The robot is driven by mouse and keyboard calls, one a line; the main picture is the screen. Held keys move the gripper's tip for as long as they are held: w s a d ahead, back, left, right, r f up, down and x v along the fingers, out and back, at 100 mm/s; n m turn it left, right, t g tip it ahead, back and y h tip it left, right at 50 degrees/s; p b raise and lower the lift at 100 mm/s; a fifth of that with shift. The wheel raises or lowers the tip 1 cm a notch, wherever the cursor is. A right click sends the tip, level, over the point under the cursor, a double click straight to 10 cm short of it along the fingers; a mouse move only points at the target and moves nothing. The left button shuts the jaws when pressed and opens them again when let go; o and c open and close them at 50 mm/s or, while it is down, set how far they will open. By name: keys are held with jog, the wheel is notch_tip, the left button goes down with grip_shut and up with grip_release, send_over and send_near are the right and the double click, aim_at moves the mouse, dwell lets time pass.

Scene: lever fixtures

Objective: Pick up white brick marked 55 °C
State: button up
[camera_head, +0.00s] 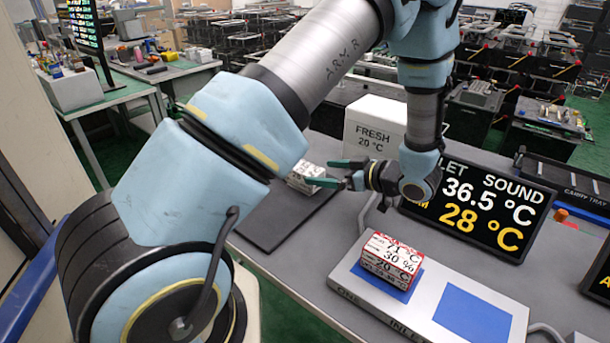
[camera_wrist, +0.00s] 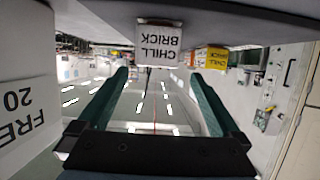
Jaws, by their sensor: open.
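A white brick (camera_head: 304,177) with dark print stands on the dark mat left of my gripper in the head view. In the wrist view, which is upside down, the white brick (camera_wrist: 158,42) shows a face reading "CHILL BRICK". No 55 °C mark can be read on it. My gripper (camera_head: 324,172) is open, with its green fingers pointing at the brick. In the wrist view the brick sits centred ahead of the gap between the fingertips (camera_wrist: 158,76). In the head view the lower finger overlaps the brick's near side; I cannot tell whether they touch.
A red and white brick (camera_head: 391,262) sits on the left blue pad of a grey plate; the right blue pad (camera_head: 473,313) is empty. A white box (camera_head: 373,125) reading "FRESH 20 °C" stands behind my gripper. A black display (camera_head: 487,208) stands right. The mat (camera_head: 268,228) has bare room in front.

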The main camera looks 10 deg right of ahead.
aim_at(309, 169)
jog(key=p+x, duration=0.2)
jog(key=x, duration=0.5)
jog(key=shift+w+d+r+p, duration=0.15)
jog(key=shift+w+d+p, duration=0.05)
jog(key=shift+p, duration=0.15)
jog(key=shift+w+a+f, duration=0.2)
jog(key=shift+w+f, duration=0.05)
grip_shut()
